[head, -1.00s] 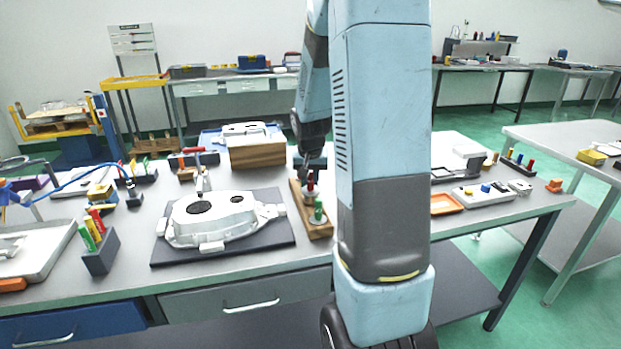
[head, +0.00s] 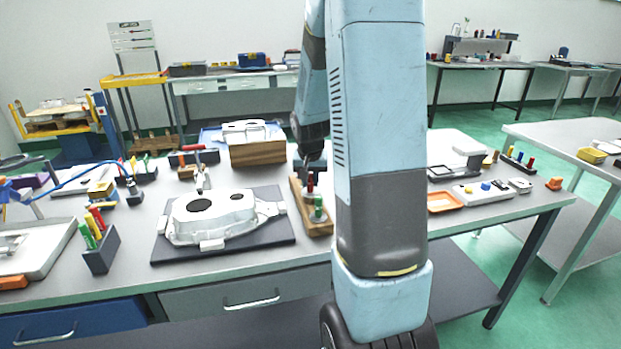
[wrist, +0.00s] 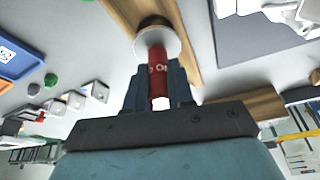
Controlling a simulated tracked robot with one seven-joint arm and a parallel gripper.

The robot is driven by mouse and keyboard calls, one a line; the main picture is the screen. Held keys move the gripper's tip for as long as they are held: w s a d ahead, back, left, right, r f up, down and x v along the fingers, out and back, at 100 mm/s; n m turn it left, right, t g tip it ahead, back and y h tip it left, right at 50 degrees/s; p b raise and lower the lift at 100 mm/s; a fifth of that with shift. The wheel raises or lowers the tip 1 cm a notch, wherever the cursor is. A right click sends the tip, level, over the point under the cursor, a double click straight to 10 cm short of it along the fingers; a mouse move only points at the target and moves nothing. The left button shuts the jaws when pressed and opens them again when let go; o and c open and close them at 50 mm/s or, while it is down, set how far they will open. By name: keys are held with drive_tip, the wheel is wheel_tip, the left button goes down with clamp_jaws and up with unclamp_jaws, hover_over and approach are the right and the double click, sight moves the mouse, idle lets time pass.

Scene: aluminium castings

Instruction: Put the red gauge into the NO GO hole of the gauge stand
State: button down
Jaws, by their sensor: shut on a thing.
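The red gauge (wrist: 158,72) is between the two fingers of my gripper (wrist: 160,88) in the wrist view, and the gripper is shut on it. A pale round disc (wrist: 157,42) at its far end is over or against the wooden gauge stand (wrist: 190,60); I cannot tell whether the gauge is in a hole. In the head view the red gauge (head: 310,183) appears upright at the wooden stand (head: 318,230), behind a green gauge (head: 318,209) standing in its front part. My arm hides part of the stand, and the NO GO marking is not readable.
A pale casting (head: 225,218) on a dark mat (head: 270,240) lies just left of the stand. A wooden block (head: 257,154) stands behind. A dark holder with coloured gauges (head: 100,255) is at the front left. An orange tray (head: 444,202) lies right of my arm.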

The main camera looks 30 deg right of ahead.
drive_tip(key=shift+f, duration=1.3)
drive_tip(key=c, duration=0.9)
unclamp_jaws()
drive_tip(key=v, duration=1.3)
drive_tip(key=shift+r, duration=0.35)
drive_tip(key=shift+a, duration=0.1)
